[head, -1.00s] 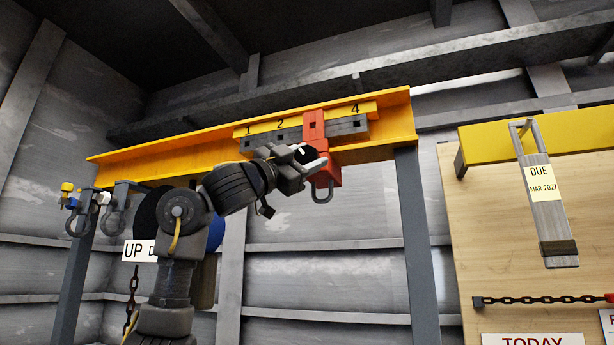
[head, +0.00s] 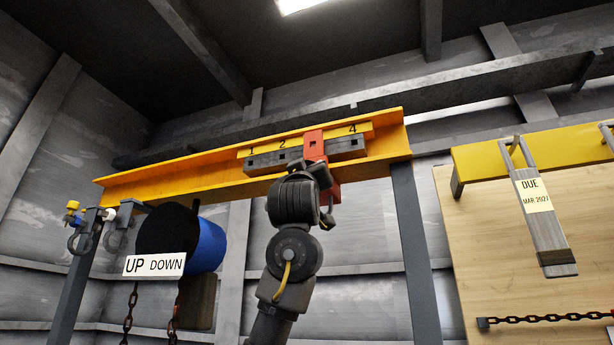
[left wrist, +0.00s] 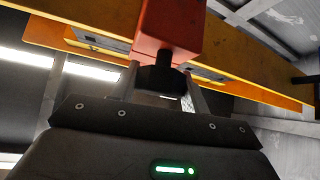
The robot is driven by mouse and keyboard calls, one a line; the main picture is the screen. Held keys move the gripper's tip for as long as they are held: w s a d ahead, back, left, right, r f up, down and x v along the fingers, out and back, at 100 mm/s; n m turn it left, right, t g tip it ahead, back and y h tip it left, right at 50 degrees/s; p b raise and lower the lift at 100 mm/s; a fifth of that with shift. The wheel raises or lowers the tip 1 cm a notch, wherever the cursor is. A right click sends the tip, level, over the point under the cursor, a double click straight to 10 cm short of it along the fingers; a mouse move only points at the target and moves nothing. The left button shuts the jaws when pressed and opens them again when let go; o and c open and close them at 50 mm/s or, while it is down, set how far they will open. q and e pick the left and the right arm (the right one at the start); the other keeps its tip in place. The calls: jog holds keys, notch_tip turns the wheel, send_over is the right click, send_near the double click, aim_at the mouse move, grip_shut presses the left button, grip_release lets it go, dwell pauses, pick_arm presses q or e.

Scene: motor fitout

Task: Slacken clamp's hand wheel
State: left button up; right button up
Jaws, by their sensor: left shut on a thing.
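The red clamp (head: 314,147) sits on the yellow beam (head: 230,178), over the dark numbered strip near the mark 4. Its red body (left wrist: 170,30) fills the top middle of the left wrist view, with a dark hand wheel (left wrist: 160,79) on a short stem below it. My left gripper (left wrist: 158,90) is shut on the hand wheel, one finger on each side. In the head view my left gripper (head: 316,178) is up against the clamp and covers the hand wheel. My right gripper is not in view.
A blue and black hoist motor (head: 207,245) with an UP DOWN sign (head: 154,265) and chains hangs at the left. Shackles (head: 84,240) hang on the left post. A wooden board (head: 500,235) with a dated tag stands at the right. Grey post (head: 415,250) supports the beam's right end.

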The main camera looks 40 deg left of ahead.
pick_arm(q)
jog(key=n+g+y, duration=0.2)
jog(key=n, duration=0.1)
jog(key=n+g+y, duration=0.2)
jog(key=n, duration=0.1)
jog(key=shift+d+r, duration=0.1)
jog(key=n+g, duration=0.2)
jog(key=n+g+y+p, duration=0.1)
jog(key=n, duration=0.1)
jog(key=shift+r+n+g, duration=0.2)
jog(key=shift+n+g, duration=0.2)
jog(key=n+g+p, duration=0.4)
jog(key=n, duration=0.1)
jog(key=shift+r, duration=0.1)
jog(key=shift+f+n+g+h+p, duration=0.2)
jog(key=shift+n+g+p, duration=0.25)
jog(key=shift+n+p, duration=0.3)
jog(key=shift+f+n+g+h+p, duration=0.1)
jog(key=shift+n+g+h+p, duration=0.1)
jog(key=shift+n+g+p, duration=0.4)
jog(key=o, duration=1)
jog(key=shift+a+f, duration=0.1)
jog(key=shift+a, duration=0.1)
